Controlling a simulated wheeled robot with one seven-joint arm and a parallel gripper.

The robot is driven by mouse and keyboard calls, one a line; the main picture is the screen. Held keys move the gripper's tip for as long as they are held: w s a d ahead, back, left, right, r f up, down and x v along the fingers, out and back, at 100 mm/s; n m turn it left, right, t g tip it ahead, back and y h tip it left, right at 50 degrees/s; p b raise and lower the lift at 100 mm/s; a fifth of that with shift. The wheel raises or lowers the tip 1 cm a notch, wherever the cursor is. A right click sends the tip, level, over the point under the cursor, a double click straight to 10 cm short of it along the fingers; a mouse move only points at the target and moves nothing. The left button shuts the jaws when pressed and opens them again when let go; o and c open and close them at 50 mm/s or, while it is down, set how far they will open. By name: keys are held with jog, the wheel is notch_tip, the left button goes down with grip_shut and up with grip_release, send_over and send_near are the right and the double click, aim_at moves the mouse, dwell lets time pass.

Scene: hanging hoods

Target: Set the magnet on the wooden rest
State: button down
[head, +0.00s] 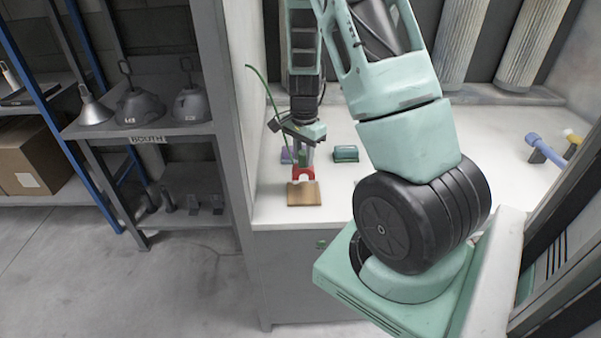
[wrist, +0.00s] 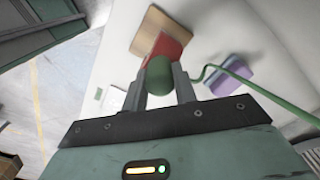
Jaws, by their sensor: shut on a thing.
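The red magnet (head: 303,173) is below my gripper (head: 304,157) in the head view, at the back edge of the wooden rest (head: 304,196). In the wrist view my gripper (wrist: 160,88) is shut on a rounded green part (wrist: 158,76), which looks like the magnet's handle. The red body (wrist: 166,48) shows just beyond it and overlaps the near end of the wooden rest (wrist: 150,30). I cannot tell whether the magnet touches the wood. The fingers and green part hide some of the red body.
A purple block (head: 286,157) and a green block (head: 346,153) stand on the white worktop (head: 390,160) behind the rest. A thin green cord (wrist: 268,94) curves beside my gripper. Grey shelves (head: 140,131) with lamp hoods stand left. A blue-headed item (head: 546,149) lies far right.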

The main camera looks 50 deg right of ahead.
aim_at(304, 168)
jog(key=shift+f, duration=2.35)
jog(key=shift+f, duration=0.15)
jog(key=c, duration=1.1)
grip_release()
notch_tip(304, 168, up, 12)
jog(key=shift+r, duration=0.15)
